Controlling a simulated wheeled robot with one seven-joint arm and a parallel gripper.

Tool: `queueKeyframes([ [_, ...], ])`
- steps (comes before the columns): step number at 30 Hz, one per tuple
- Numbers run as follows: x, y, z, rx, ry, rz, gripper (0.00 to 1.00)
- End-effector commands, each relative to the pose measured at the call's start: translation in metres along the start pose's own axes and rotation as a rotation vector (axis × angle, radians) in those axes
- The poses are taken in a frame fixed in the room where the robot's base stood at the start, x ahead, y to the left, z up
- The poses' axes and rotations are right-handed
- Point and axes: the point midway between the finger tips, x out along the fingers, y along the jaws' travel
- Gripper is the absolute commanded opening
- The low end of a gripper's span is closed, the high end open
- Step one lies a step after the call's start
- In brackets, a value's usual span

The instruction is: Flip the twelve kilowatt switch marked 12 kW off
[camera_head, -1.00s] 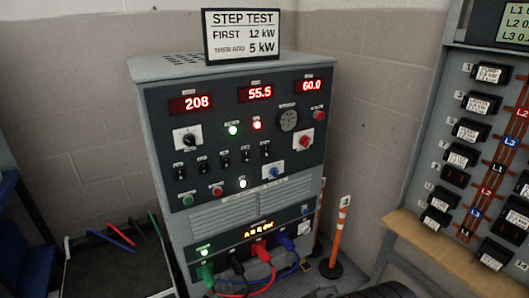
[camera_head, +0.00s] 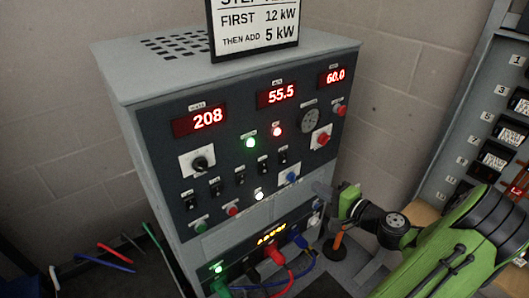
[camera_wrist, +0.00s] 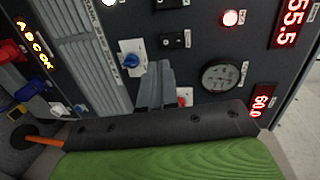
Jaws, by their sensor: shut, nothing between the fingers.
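The load bank's front panel (camera_head: 240,150) carries a row of black toggle switches, among them one at the left end (camera_head: 188,200), one in the middle (camera_head: 240,178) and one at the right end (camera_head: 283,157). Their labels are too small to read, so I cannot tell which is marked 12 kW. My gripper (camera_head: 321,188) is at the panel's right side, right of the switch row and close to the blue knob (camera_head: 292,177). In the wrist view my gripper (camera_wrist: 158,68) is shut and empty, with two black switches (camera_wrist: 174,41) beyond its tips.
Red displays read 208, 55.5 and 60.0. A green lamp (camera_head: 250,143), a red lamp (camera_head: 277,131) and a white lamp (camera_head: 259,195) are lit. Coloured cables (camera_head: 276,256) plug in below. A step test sign (camera_head: 254,30) stands on top. A breaker panel (camera_head: 500,130) is at right.

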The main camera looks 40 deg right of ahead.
Motion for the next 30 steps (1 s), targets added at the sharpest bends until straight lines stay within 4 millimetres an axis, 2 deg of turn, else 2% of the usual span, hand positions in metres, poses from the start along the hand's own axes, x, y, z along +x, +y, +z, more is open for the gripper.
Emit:
queueKeyframes([
  [3,-0.01,-0.001,-0.013,0.033,0.048,-0.04,0.0],
  [11,-0.009,0.0,-0.012,0.031,0.045,-0.039,0.0],
  [14,-0.003,0.0,-0.012,0.03,0.041,-0.039,0.0],
  [17,0.013,0.0,-0.012,0.029,0.038,-0.038,0.0],
  [30,0.107,-0.003,-0.016,0.028,0.039,-0.038,0.0],
])
